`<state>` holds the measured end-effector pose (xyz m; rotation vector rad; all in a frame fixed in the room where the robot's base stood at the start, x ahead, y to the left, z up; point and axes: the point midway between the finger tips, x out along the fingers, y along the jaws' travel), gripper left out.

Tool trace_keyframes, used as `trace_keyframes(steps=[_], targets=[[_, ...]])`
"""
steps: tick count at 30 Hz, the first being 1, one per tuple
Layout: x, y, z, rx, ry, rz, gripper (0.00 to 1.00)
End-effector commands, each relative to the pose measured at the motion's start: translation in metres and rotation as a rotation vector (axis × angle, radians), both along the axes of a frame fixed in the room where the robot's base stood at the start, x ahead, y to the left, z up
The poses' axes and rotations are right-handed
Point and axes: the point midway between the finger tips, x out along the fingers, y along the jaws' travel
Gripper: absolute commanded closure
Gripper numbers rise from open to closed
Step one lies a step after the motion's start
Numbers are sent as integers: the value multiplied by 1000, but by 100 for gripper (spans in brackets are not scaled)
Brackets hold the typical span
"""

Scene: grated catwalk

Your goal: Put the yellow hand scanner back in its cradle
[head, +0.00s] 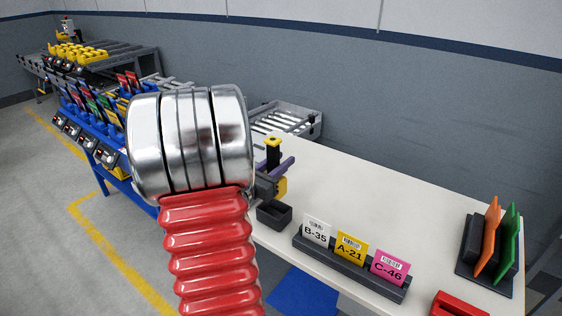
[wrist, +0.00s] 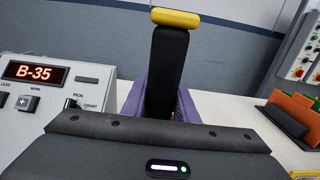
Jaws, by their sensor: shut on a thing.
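The yellow hand scanner is held by my gripper (head: 273,168) over the near left edge of the white table. Its black grip with a yellow end (head: 273,143) points up between purple fingers, and a yellow part shows lower down. In the wrist view the black grip of the scanner (wrist: 167,70) stands upright between the fingers, which are shut on it. A small dark open box (head: 274,214), which looks like the cradle, is on the table just below the scanner. I cannot tell whether they touch. My red and chrome arm hides the area to the left.
A dark holder (head: 350,267) carries cards B-35, A-21 and C-46. A black rack (head: 470,250) with orange and green boards stands at right, near a red object (head: 458,304). A display panel reading B-35 (wrist: 35,72) is at left in the wrist view. The table's back middle is clear.

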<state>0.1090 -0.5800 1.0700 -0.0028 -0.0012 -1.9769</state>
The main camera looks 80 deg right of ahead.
Motion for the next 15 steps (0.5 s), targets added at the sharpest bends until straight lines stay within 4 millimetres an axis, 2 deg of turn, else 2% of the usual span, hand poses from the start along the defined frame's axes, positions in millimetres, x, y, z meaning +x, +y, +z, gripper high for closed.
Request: trace_keyframes(steps=[15], targets=[[0,0,-37,0,0,0,100]])
